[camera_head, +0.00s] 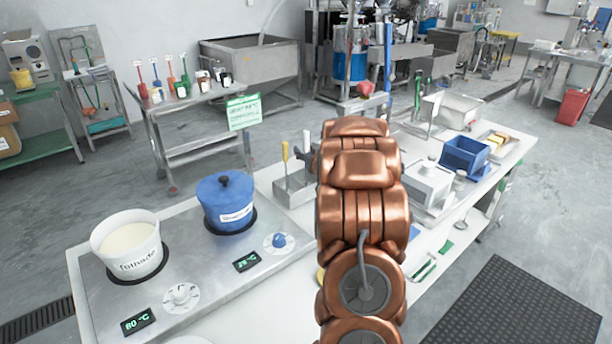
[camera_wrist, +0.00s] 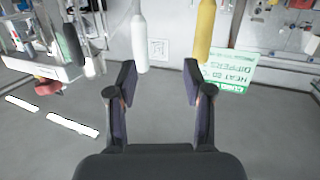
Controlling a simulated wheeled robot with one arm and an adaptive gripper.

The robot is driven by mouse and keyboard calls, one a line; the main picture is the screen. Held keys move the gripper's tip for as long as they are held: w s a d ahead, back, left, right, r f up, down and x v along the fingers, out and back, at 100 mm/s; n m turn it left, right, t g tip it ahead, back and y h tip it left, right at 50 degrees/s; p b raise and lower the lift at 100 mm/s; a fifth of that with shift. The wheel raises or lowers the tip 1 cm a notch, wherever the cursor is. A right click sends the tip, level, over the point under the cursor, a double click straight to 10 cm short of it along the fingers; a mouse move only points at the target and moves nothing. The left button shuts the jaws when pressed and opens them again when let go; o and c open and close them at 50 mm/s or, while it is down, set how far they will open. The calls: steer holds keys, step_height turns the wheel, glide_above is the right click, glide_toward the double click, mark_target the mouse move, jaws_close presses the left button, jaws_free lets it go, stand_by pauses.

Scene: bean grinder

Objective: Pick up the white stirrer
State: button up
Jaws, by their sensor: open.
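The white stirrer (camera_head: 306,141) stands with its handle up in a metal holder (camera_head: 293,188), beside the yellow-handled one (camera_head: 285,151). In the wrist view the white handle (camera_wrist: 139,42) is at the upper middle, near the left finger's tip. The yellow handle (camera_wrist: 206,30) is to its right, above the right finger. My gripper (camera_wrist: 159,72) is open, with nothing visible between its fingers. I cannot tell whether the left finger touches the white handle. In the head view my copper-coloured arm hides most of the gripper and the space right of the holder.
A blue lidded pot (camera_head: 226,204) and a white pot (camera_head: 127,245) stand on the heating unit left of the holder. A blue bin (camera_head: 465,155) and a white box (camera_head: 429,184) are on the table to the right. A green sign (camera_head: 244,112) hangs behind.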

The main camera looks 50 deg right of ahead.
mark_target(307, 140)
steer(key=shift+t, duration=0.8)
steer(key=shift+w+d+p, duration=1.75)
steer(key=shift+w+d, duration=1.25)
steer(key=shift+w, duration=0.05)
steer(key=shift+c, duration=0.3)
jaws_close()
